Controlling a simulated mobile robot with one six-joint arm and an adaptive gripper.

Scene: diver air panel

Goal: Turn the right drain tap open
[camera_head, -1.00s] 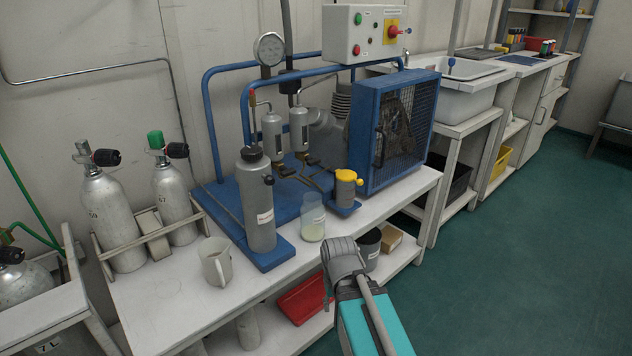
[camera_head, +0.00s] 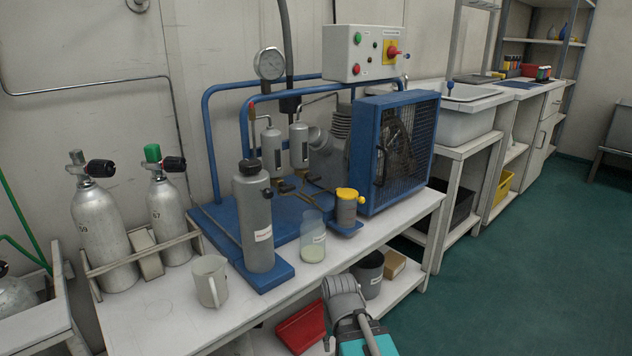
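Two small grey separator cylinders hang side by side on the blue compressor frame. The left one (camera_head: 272,152) and the right one (camera_head: 299,146) have small dark fittings and thin pipes below them. The right drain tap (camera_head: 312,178) seems to be the small dark part under the right cylinder; its handle position is too small to tell. A tall grey filter bottle (camera_head: 253,218) stands in front of them and a glass jar (camera_head: 312,238) stands to the right of it. My teal and grey arm shows at the bottom, low in front of the bench. I cannot make out gripper fingers.
A yellow-topped pot (camera_head: 347,205) and the blue fan guard (camera_head: 395,150) stand right of the taps. A jug (camera_head: 210,282) is at the bench's front left. Two silver cylinders (camera_head: 103,232) (camera_head: 168,215) stand in a rack. The green floor on the right is clear.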

